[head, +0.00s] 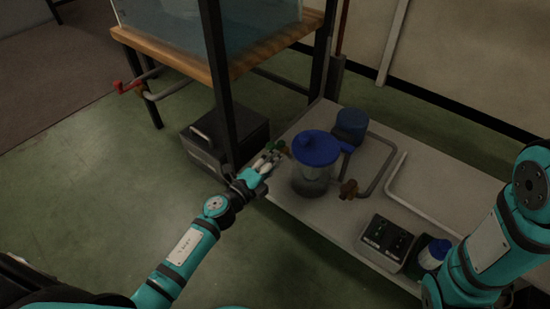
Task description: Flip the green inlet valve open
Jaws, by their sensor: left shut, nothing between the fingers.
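The green inlet valve (279,146) shows as a small green piece on the left side of the clear cylinder (312,178), which has a blue lid (316,148). My left gripper (267,158) is shut and empty, with its fingertips close beside the green valve. I cannot tell whether the fingertips touch it. The gripper partly hides the valve and its pipe, so the handle's angle is unclear. My right arm (500,232) comes in at the right edge. Its gripper is out of view.
The cylinder stands on a low pale table (310,213). A blue-topped pump (351,124), a brown valve (348,189), bent grey pipes, a control box (385,243) and a blue-lidded jar (434,254) share it. A tank stand's dark post (219,90) rises close to my left gripper.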

